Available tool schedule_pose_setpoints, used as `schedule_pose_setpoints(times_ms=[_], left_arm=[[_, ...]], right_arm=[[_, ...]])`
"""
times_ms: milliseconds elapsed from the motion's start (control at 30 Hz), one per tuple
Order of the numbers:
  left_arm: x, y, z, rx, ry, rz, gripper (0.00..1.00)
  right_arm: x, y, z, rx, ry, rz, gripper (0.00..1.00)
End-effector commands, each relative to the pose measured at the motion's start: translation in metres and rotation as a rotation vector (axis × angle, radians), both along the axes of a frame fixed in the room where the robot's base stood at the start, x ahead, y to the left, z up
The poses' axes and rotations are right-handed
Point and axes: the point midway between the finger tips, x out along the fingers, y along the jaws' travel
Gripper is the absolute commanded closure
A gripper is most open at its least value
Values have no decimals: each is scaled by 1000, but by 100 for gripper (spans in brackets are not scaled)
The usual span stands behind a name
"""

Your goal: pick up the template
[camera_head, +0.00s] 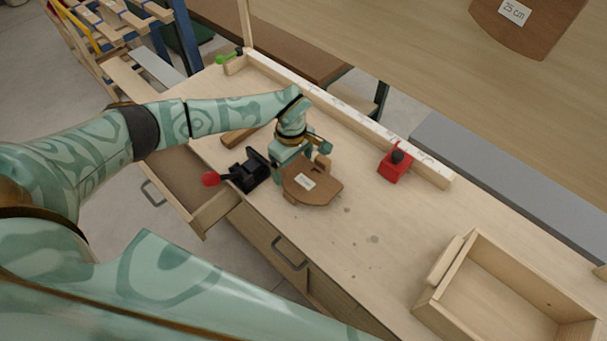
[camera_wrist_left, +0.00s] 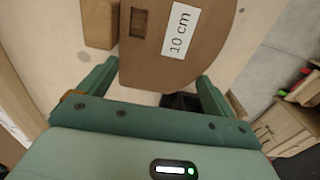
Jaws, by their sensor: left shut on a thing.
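The template is a brown flat piece (camera_head: 312,186) with a rounded edge, a small slot and a white label. In the left wrist view the label on the template (camera_wrist_left: 160,68) reads 10 cm. My left gripper (camera_head: 290,166) is over the bench and shut on the template's near end. In the left wrist view its two fingers (camera_wrist_left: 158,82) stand on either side of that end. I cannot tell whether the template touches the bench top. My right gripper is not in view.
A black clamp with a red knob (camera_head: 246,171) stands left of the template on the workbench (camera_head: 350,240). A red block with a black knob (camera_head: 395,164) stands right. A wooden tray (camera_head: 440,303) is at lower right. An open drawer (camera_head: 212,215) juts out. A 25 cm template (camera_head: 530,28) is at top right.

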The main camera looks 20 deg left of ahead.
Motion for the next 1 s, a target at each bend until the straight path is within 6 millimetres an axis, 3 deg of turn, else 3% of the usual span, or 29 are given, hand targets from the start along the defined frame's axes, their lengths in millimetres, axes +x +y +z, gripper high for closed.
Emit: schedule_pose_setpoints(times_ms=[167,367,633,800,1000], left_arm=[[1,0,5,0,-1,-1,33],[2,1,34,1,-6,-2,33],[-54,1,99,1,-3,-3,33],[-101,0,114,1,0,-1,33],[-132,-1,127,0,0,-1,33]], right_arm=[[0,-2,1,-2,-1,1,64],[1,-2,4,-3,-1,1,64],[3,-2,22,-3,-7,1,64],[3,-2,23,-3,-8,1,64],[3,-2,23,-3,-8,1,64]])
